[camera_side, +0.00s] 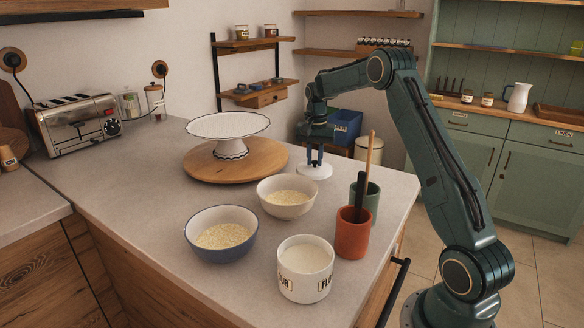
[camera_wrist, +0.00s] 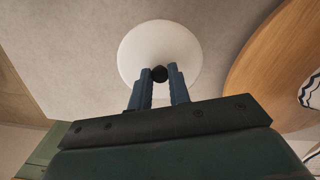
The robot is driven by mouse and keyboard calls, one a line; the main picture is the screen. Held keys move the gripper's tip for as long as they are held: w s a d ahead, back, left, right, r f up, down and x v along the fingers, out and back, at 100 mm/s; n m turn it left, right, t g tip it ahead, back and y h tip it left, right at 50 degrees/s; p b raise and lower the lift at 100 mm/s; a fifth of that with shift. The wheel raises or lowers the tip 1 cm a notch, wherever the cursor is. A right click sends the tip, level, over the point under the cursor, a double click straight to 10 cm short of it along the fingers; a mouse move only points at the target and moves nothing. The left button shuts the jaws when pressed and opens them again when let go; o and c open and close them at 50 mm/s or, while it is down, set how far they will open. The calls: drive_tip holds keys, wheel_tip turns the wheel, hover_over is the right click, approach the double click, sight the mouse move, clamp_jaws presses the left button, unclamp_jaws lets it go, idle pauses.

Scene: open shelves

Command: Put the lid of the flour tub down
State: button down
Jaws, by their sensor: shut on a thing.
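The white round lid (camera_side: 315,171) is at the back right of the counter, right of the wooden board. My gripper (camera_side: 315,158) points down over it, shut on its knob. The wrist view shows the lid (camera_wrist: 160,48) with its dark knob (camera_wrist: 159,74) between my two blue fingers (camera_wrist: 159,82). The lid looks level and at or very near the counter top; I cannot tell whether it touches. The white flour tub (camera_side: 305,270) stands without a lid at the counter's front, with white flour showing inside.
A wooden board (camera_side: 205,170) with a white cake stand (camera_side: 228,125) is left of the lid. Two bowls of grain, a cream one (camera_side: 286,208) and a blue one (camera_side: 220,252), stand nearer. A red pot (camera_side: 353,238) and a green pot (camera_side: 371,200) hold upright utensils.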

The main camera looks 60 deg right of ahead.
sight(314, 165)
drive_tip(key=shift+f, duration=0.2)
drive_tip(key=shift+f, duration=2.05)
drive_tip(key=shift+f, duration=0.2)
drive_tip(key=c, duration=1.3)
unclamp_jaws()
drive_tip(key=shift+r, duration=0.15)
wheel_tip(314, 165, up, 12)
drive_tip(key=shift+r, duration=0.1)
drive_tip(key=shift+a, duration=0.1)
